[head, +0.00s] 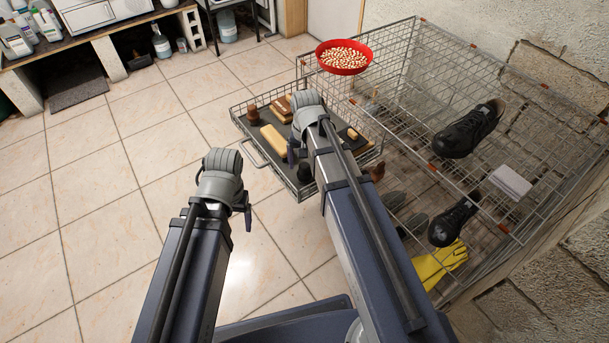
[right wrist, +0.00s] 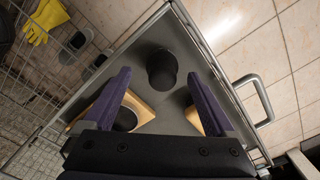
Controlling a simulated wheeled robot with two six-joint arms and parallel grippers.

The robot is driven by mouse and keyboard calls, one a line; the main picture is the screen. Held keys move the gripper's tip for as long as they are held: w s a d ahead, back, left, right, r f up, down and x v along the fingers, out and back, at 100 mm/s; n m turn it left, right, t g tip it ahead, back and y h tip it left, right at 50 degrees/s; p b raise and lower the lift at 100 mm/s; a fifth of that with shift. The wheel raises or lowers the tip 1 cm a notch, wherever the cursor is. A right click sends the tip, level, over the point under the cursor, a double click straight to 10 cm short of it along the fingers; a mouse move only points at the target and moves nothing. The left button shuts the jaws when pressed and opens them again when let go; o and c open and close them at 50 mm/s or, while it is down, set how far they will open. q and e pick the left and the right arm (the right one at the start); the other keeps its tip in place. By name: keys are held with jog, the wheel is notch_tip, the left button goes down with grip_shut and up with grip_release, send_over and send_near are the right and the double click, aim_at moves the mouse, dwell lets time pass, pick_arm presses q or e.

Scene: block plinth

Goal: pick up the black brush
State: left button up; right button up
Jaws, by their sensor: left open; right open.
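A black, round, upright piece, which looks like the black brush (right wrist: 162,68), stands on the dark floor of the pulled-out wire drawer (head: 247,131). It also shows near the drawer's front corner in the head view (head: 305,171). My right gripper (head: 292,152) is over the drawer, pointing down. In the right wrist view its two purple fingers (right wrist: 163,88) are spread, with the black piece seen beyond and between their tips, not gripped. My left gripper (head: 247,217) is open and empty above the floor tiles, left of the drawer; its fingers are mostly hidden.
Wooden brushes (head: 273,139) and a brown brush (head: 252,115) lie in the drawer, near my right gripper. A red bowl of beans (head: 344,57) sits on the wire rack's edge. Floor at left is clear.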

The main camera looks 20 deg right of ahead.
aim_at(305, 172)
notch_tip(305, 172, down, 5)
jog(key=b, duration=0.4)
jog(key=shift+w+a+r, duration=0.1)
jog(key=shift+r, duration=0.05)
jog(key=shift+r, duration=0.1)
jog(key=shift+c, duration=0.2)
grip_shut()
notch_tip(305, 172, up, 10)
jog(key=p, duration=1)
